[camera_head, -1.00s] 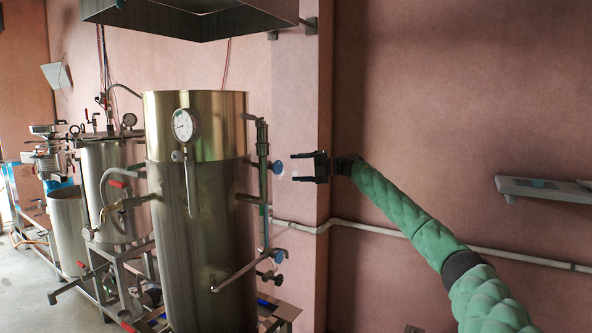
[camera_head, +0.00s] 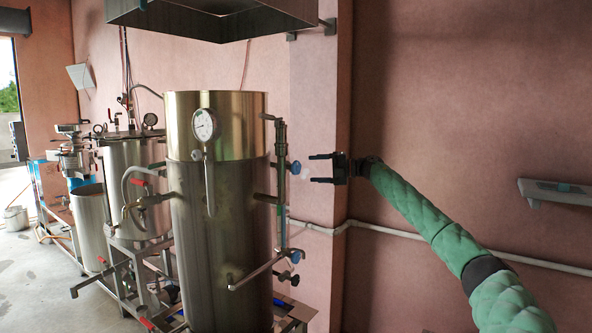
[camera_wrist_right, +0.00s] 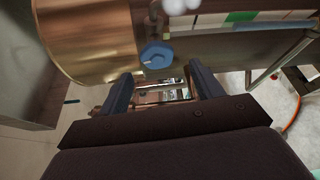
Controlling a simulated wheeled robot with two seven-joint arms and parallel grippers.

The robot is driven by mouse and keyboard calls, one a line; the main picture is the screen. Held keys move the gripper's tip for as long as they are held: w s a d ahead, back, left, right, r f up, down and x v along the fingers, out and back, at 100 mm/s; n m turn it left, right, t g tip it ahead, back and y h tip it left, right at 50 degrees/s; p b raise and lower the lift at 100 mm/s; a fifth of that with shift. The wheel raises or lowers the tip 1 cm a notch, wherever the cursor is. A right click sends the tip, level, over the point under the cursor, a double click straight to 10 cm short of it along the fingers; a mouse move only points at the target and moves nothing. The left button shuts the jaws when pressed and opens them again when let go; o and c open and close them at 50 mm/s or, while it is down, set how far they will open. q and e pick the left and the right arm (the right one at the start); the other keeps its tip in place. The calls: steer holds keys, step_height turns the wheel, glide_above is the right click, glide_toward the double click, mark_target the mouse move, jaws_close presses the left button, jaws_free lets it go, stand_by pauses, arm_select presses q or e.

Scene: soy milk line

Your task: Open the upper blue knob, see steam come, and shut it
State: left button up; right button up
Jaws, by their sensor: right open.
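The upper blue knob (camera_head: 296,168) sits on the thin vertical pipe at the right side of the tall steel boiler (camera_head: 215,225). It also shows in the right wrist view (camera_wrist_right: 156,55), just beyond my fingertips. My right gripper (camera_head: 311,169) is open and empty, a little to the right of the knob, with its fingers pointing at it. My left gripper is not in view.
A lower blue knob (camera_head: 295,257) is on the same pipe. A pressure gauge (camera_head: 204,125) is on the boiler's front. The wall pillar (camera_head: 318,110) stands close behind my right gripper. A metal hood (camera_head: 215,15) hangs above. A wall shelf (camera_head: 560,192) is at the right.

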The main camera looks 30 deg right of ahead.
step_height(320, 180, down, 5)
steer(key=b, duration=0.4)
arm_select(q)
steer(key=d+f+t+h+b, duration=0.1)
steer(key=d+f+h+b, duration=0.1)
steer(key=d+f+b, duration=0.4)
arm_select(e)
steer(key=n+t+h, duration=0.3)
steer(key=n+h, duration=0.1)
steer(key=n, duration=0.6)
glide_toward(298, 167)
steer(key=w+a+f, duration=0.2)
steer(key=a, duration=0.1)
steer(key=r+n+t+h, duration=0.1)
steer(key=r+n, duration=0.1)
steer(key=n, duration=0.2)
steer(key=x, duration=0.3)
steer(key=d+p+x, duration=0.1)
steer(key=x, duration=0.2)
steer(key=shift+w+f, duration=0.2)
steer(key=shift+w, duration=0.05)
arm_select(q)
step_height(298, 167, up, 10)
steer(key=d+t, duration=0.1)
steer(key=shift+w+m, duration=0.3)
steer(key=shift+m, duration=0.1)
arm_select(e)
steer(key=shift+x, duration=0.9)
